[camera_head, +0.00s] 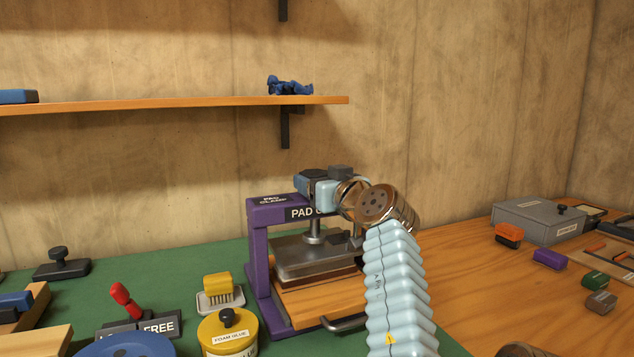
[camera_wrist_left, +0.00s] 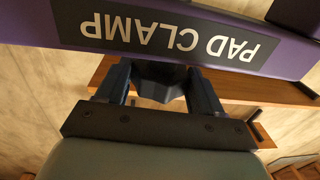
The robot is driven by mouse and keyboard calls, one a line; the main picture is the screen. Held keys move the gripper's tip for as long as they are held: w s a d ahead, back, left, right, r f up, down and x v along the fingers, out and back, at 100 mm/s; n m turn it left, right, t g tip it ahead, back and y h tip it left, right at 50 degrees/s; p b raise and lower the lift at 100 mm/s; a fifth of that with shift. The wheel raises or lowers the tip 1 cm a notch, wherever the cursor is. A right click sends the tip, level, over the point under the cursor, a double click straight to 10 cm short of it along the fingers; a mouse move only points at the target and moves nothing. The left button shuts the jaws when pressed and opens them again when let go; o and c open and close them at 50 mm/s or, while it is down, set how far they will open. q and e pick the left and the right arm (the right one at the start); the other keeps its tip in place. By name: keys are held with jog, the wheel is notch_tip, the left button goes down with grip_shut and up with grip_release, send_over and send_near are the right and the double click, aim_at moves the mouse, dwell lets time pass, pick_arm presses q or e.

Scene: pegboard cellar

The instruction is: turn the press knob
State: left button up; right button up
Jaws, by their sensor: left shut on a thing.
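The press (camera_head: 258,262) is a purple frame marked PAD CLAMP, standing on the green mat with a grey metal plate (camera_head: 300,258) under its top beam. My left gripper (camera_head: 308,180) is at the top of the beam, its arm reaching across the press's right side. In the left wrist view, the dark press knob (camera_wrist_left: 160,92) sits between the two fingers of this gripper (camera_wrist_left: 160,80), which is shut on it. The beam and its label show close by, upside down. In the head view the gripper mostly hides the knob. My right gripper is not in view.
A red-handled lever (camera_head: 126,300) beside a FREE sign, a yellow brush (camera_head: 218,288) and a foam glue jar (camera_head: 228,335) stand left of the press. A grey box (camera_head: 540,222) and several small coloured blocks lie right. A wooden shelf (camera_head: 180,105) hangs above.

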pick_arm(q)
jog(key=shift+w+d+n+g+y, duration=0.1)
jog(key=shift+d+n+g+y, duration=0.05)
jog(key=shift+n+g+y, duration=0.55)
jog(key=shift+y, duration=0.4)
jog(key=o, duration=1)
jog(key=shift+f, duration=0.1)
jog(key=shift+o, duration=0.2)
jog(key=b+v, duration=0.2)
jog(key=v, duration=1.1)
jog(key=shift+s+d+b, duration=0.2)
jog(key=shift+s+b, duration=0.15)
